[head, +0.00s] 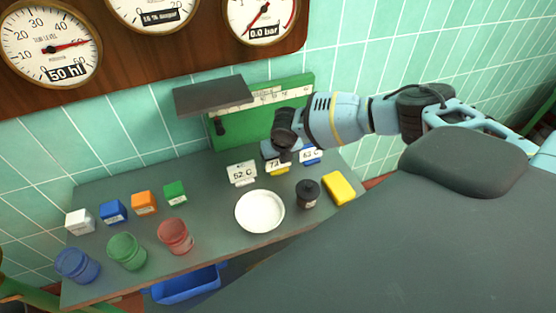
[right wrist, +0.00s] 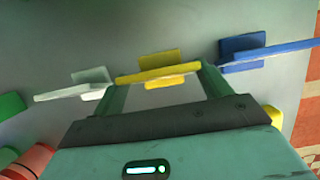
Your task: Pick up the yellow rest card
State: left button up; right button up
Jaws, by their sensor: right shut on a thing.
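The yellow rest card (head: 278,169) stands towards the back of the grey table, its label partly covered by my right gripper (head: 285,154). In the right wrist view the yellow card (right wrist: 160,74) spans between the two fingers of my right gripper (right wrist: 160,82), which is shut on it. I cannot tell whether the card touches the table. A white rest card (head: 242,172) stands to its left and a blue rest card (head: 311,155) to its right. My left gripper is not in view.
A white dish (head: 260,211), a dark jar (head: 308,194) and a yellow block (head: 340,188) are in front of the cards. Several small boxes and cups stand at the left, including a red cup (head: 175,237). A green-backed scale (head: 268,105) stands behind.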

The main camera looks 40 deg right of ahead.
aim_at(277, 170)
jog(key=shift+r, duration=0.35)
jog(key=r, duration=0.2)
jog(key=a, duration=0.1)
jog(key=shift+s+r, duration=0.3)
jog(key=shift+r, duration=0.1)
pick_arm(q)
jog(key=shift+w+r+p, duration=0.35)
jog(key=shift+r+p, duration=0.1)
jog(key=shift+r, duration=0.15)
pick_arm(e)
jog(key=s+a+r, duration=0.1)
jog(key=s+a, duration=0.6)
jog(key=a, duration=0.5)
jog(key=shift+s+a+r, duration=0.15)
jog(key=shift+s+a, duration=0.2)
jog(key=shift+s, duration=0.05)
jog(key=shift+r, duration=0.1)
